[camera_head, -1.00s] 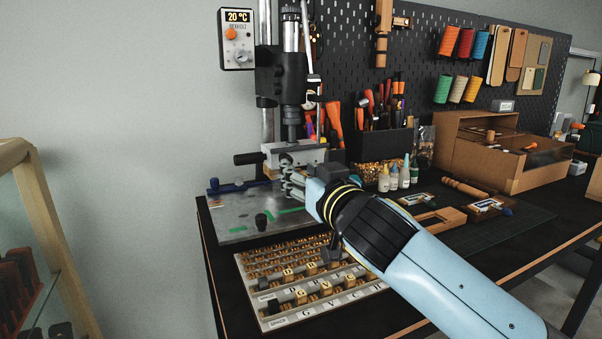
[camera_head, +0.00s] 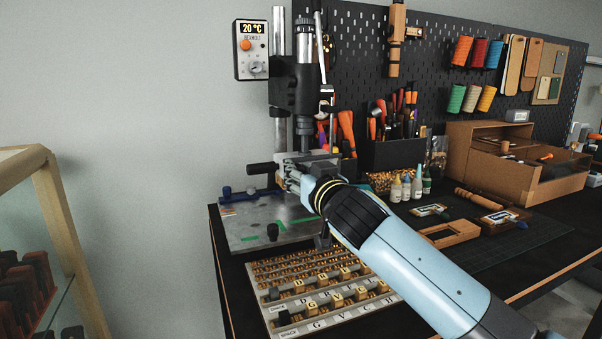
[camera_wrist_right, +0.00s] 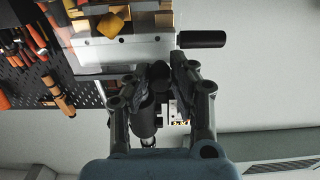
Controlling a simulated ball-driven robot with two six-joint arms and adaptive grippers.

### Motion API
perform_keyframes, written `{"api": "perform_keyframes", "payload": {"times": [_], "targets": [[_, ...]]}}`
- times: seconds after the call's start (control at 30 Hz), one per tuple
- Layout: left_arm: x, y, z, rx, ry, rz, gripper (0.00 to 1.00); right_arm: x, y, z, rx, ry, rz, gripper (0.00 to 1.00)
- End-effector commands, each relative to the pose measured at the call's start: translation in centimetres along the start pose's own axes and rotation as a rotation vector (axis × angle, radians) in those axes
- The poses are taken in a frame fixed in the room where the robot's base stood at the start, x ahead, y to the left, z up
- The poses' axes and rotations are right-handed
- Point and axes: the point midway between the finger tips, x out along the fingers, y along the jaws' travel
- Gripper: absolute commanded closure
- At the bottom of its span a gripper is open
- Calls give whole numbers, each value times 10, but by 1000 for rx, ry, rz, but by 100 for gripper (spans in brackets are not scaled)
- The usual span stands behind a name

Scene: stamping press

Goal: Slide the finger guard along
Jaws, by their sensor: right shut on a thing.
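The stamping press (camera_head: 296,85) stands at the back left of the bench, above a grey steel base plate (camera_head: 245,232). My right gripper (camera_head: 287,178) is at the front of the pale block under the press column. In the right wrist view its fingers (camera_wrist_right: 161,75) are closed on a small dark part in front of the pale block (camera_wrist_right: 125,48). This part seems to belong to the finger guard; the gripper hides most of it, so I cannot make out the guard's full shape. My left gripper is not in view.
A black handle (camera_head: 262,169) sticks out left of the block. A rack of letter stamps (camera_head: 330,300) lies in front of the base plate. A tool holder (camera_head: 393,152) and small bottles (camera_head: 406,187) stand to the right. A wooden-framed cabinet (camera_head: 62,215) is at left.

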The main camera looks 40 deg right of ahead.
Motion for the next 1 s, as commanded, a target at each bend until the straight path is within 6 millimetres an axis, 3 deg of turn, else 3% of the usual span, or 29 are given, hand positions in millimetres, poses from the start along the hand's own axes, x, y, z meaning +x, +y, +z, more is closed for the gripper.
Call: {"api": "perform_keyframes", "payload": {"times": [1.0], "targets": [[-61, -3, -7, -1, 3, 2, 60, 0, -1, -75, 0, 6, -2, 100]]}}
